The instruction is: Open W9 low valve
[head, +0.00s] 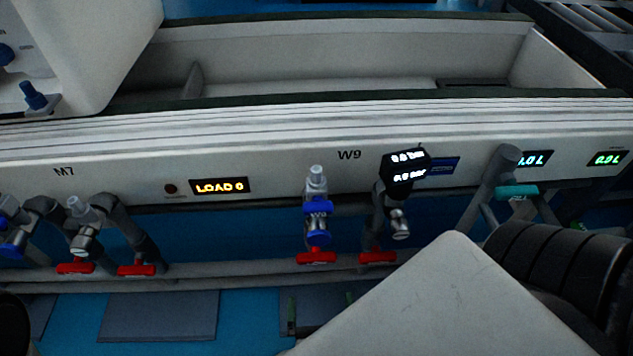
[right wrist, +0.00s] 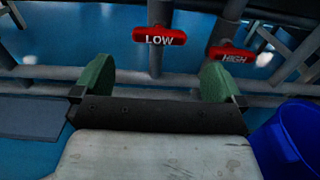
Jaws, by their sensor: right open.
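The W9 low valve is a red handle (head: 316,258) on a vertical pipe below the W9 label in the head view. In the right wrist view the red handle marked LOW (right wrist: 160,36) lies crosswise to its pipe. My right gripper (right wrist: 157,80) is open and empty, its two green fingertips spread wide. The LOW handle shows ahead of the gap between them, apart from both. My left gripper is not seen.
The red HIGH handle (right wrist: 238,56) is close on the right; it also shows in the head view (head: 378,257). Horizontal grey pipes (head: 230,277) run along the bench. A blue rounded object (right wrist: 292,140) is at the lower right. M7 valves (head: 136,270) are at the left.

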